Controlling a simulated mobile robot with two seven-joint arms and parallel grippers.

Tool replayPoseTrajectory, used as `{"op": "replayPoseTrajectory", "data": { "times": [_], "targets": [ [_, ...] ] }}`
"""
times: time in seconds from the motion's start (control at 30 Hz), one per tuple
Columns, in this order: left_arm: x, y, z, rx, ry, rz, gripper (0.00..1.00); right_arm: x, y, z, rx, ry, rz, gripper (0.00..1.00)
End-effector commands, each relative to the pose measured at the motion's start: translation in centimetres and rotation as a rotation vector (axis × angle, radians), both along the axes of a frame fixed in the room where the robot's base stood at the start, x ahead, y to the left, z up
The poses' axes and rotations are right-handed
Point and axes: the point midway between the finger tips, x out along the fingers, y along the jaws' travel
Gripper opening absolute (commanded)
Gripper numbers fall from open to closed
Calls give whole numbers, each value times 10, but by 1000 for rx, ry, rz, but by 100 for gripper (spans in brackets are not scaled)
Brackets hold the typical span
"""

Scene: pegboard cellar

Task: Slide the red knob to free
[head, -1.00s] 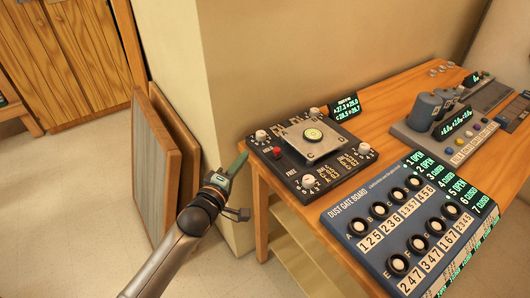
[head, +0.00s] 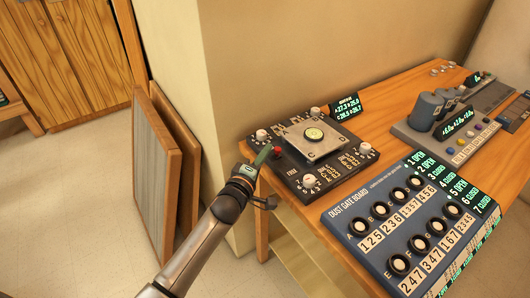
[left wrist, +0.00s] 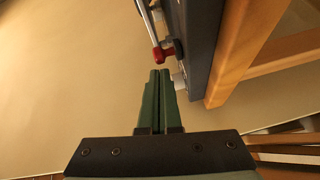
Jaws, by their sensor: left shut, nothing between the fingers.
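The red knob (head: 278,150) stands near the left edge of the dark leveling board (head: 330,181), which has white corner knobs and a round bubble level on a plate. My left gripper (head: 264,154) is shut and empty, its green fingertips close to the red knob at the board's left edge. In the left wrist view the red knob (left wrist: 163,52) is just beyond the closed fingertips (left wrist: 159,73), with a small gap seen between them. My right gripper is not in view.
The blue dust gate board (head: 410,225) lies in front on the wooden table (head: 388,92). A grey device with cylinders (head: 432,112) stands to the right. Panels (head: 165,170) lean against the wall at left, beside my arm.

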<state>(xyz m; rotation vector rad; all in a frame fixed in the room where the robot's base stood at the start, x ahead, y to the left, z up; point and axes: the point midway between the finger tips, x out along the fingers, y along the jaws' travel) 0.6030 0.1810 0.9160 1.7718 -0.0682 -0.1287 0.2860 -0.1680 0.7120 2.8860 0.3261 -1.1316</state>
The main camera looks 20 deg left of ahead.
Motion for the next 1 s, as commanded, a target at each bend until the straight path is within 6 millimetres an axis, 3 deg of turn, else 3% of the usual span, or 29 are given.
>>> {"op": "replayPoseTrajectory", "data": {
  "times": [0.33, 1.0],
  "targets": [
    [-23, -29, 1, -6, 1, 0, 0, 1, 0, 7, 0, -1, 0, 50],
    [-21, -26, 5, -1, 0, 1, 0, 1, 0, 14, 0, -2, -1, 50]
  ]
}}
